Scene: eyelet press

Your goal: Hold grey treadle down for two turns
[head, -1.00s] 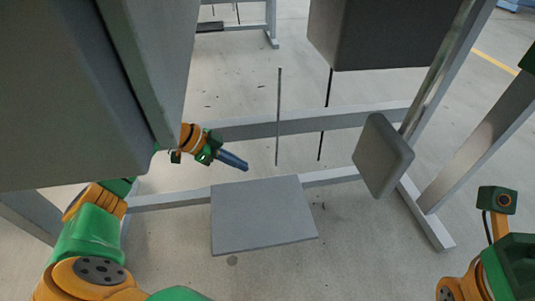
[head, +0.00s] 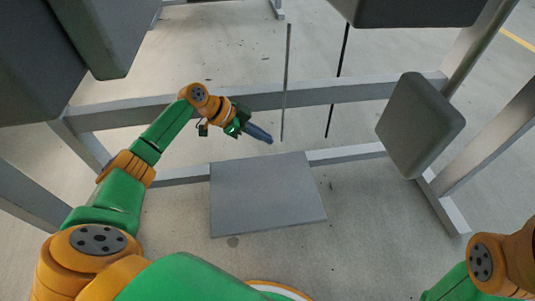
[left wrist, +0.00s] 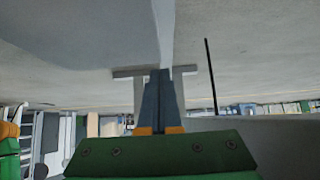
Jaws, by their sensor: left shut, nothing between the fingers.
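The grey treadle (head: 267,205) is a flat plate low between the legs of the press in the head view. My left gripper (head: 269,140) is shut and empty. In the head view it appears just beyond the treadle's far edge, with its fingers pointing right; a gap in height cannot be judged. In the left wrist view the shut fingers (left wrist: 159,100) point ahead. My right arm shows at the lower right of the head view, but its gripper is out of the picture.
A thin rod (head: 286,85) and a darker rod (head: 338,80) hang beyond the treadle. A grey pad (head: 420,125) stands at the right. The frame's crossbar (head: 370,89) runs behind, and dark grey blocks (head: 95,35) overhang the upper left.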

